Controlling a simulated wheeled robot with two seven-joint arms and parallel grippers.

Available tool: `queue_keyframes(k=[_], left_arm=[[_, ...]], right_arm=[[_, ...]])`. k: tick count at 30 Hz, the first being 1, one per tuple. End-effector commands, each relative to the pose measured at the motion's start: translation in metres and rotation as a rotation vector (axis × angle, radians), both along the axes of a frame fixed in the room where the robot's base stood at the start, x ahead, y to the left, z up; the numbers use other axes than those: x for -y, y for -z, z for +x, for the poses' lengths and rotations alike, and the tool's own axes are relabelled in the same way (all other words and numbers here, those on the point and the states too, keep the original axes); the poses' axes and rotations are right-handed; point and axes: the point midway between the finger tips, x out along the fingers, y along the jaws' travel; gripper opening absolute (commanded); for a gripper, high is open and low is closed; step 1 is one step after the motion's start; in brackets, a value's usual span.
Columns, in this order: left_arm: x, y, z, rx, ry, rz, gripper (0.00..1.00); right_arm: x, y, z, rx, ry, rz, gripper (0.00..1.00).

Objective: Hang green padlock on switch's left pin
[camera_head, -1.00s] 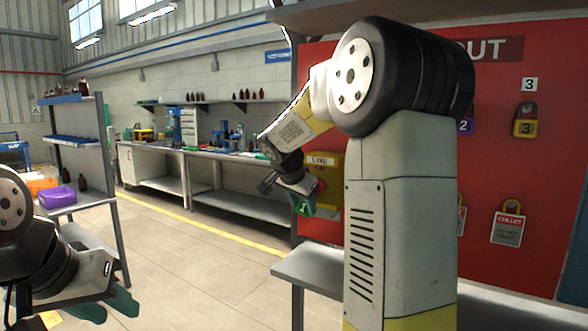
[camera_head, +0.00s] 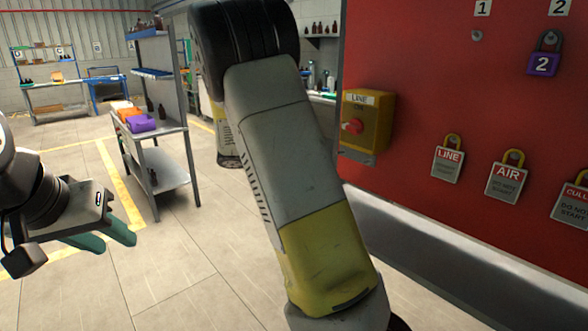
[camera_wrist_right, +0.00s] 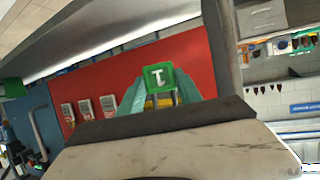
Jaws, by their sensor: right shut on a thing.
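The green padlock (camera_wrist_right: 158,77), marked 1, is in my right gripper (camera_wrist_right: 160,97) in the right wrist view, between its teal fingers. In the head view my right arm hides both the right gripper and the padlock. The switch (camera_head: 384,108) is a yellow box with a red knob and a "LINE" label, on the red board in the head view. A grey bracket shows along its lower edge; its left pin cannot be made out. A yellow patch lies behind the padlock in the wrist view. My left gripper (camera_head: 108,240) is open and empty at the left, far from the switch.
The red board (camera_head: 440,70) holds a purple padlock (camera_head: 542,63) marked 2, an empty peg (camera_head: 477,36) under label 1, and tagged locks (camera_head: 448,165). A grey ledge (camera_head: 440,240) runs below.

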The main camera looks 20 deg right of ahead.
Motion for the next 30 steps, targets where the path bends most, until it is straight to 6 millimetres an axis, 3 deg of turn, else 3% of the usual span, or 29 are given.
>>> queue_keyframes(k=[30], left_arm=[[0.000, 0.000, 0.000, 0.000, 0.000, 0.000, 0.36]], right_arm=[[0.057, 0.005, 0.023, -0.001, 0.001, 0.000, 0.00]])
